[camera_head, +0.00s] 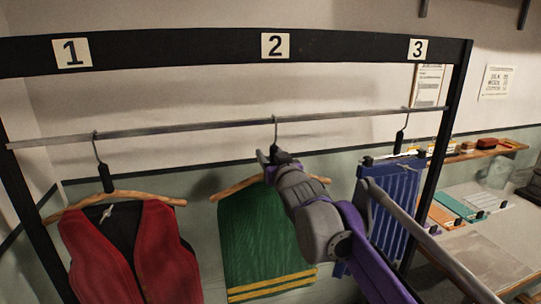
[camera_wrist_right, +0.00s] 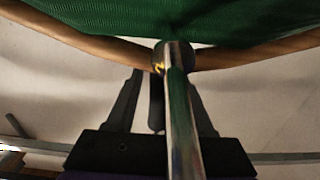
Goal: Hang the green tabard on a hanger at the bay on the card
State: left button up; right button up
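The green tabard (camera_head: 262,245), with yellow stripes at its hem, hangs from a wooden hanger (camera_head: 236,187) on the rail under number 2. In the right wrist view the green cloth (camera_wrist_right: 190,18) lies over the hanger's wooden arms (camera_wrist_right: 100,45). My right gripper (camera_head: 277,158) is at the hanger's neck, just below its hook. In the right wrist view its fingers (camera_wrist_right: 163,80) stand apart on either side of the neck, with light gaps showing between. The metal hook (camera_wrist_right: 178,120) crosses in front of them. My left gripper is out of view.
A red vest (camera_head: 120,255) hangs under number 1. A blue striped garment (camera_head: 397,195) hangs under number 3, partly behind my right arm. Wall sheets (camera_head: 497,82) have text too small to read. A table (camera_head: 490,250) stands at right. The rail (camera_head: 200,127) has free stretches between hangers.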

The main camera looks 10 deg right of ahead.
dwell(0.3)
jog(key=s+b, duration=0.1)
jog(key=s, duration=0.9)
jog(key=shift+s+d, duration=0.1)
jog(key=shift+d, duration=0.05)
jog(key=shift+s+f, duration=0.15)
jog(key=shift+s, duration=0.1)
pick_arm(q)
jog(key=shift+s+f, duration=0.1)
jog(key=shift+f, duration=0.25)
pick_arm(e)
jog(key=s+f+g, duration=0.4)
jog(key=s+f, duration=0.5)
jog(key=f, duration=0.4)
jog(key=s+f+g, duration=0.4)
jog(key=s+f, duration=0.5)
jog(key=f, duration=0.4)
jog(key=s+f+g, duration=0.4)
jog(key=s+f, duration=0.6)
jog(key=f, duration=0.3)
jog(key=shift+f+g+h, duration=0.2)
jog(key=shift+g+h, duration=0.1)
jog(key=shift+d, duration=0.1)
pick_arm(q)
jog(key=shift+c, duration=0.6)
pick_arm(e)
jog(key=shift+c, duration=0.6)
jog(key=shift+w, duration=0.1)
